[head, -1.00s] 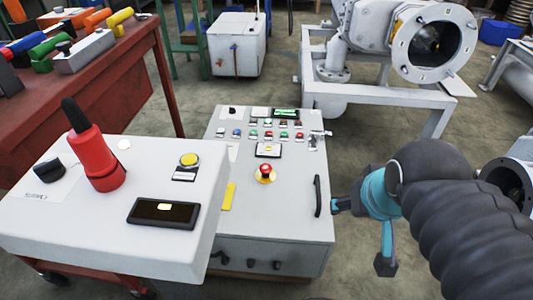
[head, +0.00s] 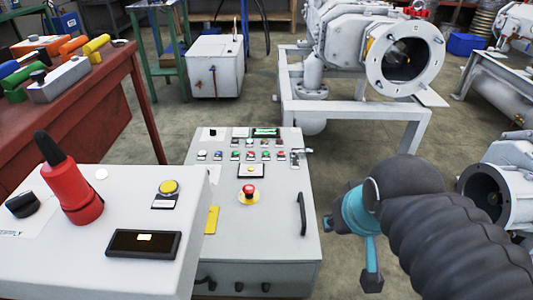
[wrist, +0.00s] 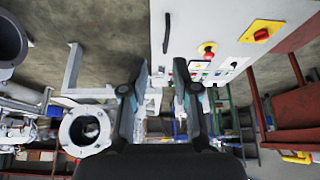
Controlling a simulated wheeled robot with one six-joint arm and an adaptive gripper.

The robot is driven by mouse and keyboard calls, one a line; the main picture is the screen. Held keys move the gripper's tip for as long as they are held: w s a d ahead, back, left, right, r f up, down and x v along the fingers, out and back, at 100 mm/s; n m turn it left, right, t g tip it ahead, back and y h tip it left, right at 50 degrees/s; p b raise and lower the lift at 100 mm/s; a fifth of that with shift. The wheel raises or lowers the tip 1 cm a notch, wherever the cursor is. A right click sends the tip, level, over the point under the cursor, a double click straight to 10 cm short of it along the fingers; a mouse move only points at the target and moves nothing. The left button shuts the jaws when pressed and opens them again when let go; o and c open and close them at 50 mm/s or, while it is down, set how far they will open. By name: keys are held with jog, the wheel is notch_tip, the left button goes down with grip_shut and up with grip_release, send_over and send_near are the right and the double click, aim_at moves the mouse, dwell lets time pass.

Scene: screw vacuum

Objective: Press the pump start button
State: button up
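The grey control cabinet (head: 265,222) stands in the middle of the head view. Its sloped top carries rows of small green, red, white and blue buttons (head: 258,147) under a lit green display (head: 265,133). Which of them starts the pump is too small to read. A red mushroom button on a yellow base (head: 249,192) sits lower on the panel. My gripper (head: 349,255) is right of the cabinet, apart from it, with its fingers spread. In the wrist view my gripper (wrist: 158,82) is open and empty, with the button panel (wrist: 205,70) beyond its fingers.
A white box (head: 120,215) with a red-and-black switch (head: 72,188) and a yellow button (head: 169,187) stands at front left. A black handle (head: 302,212) rises at the cabinet's right edge. A large white pump frame (head: 350,112) stands behind.

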grip_shut()
dwell(1.0)
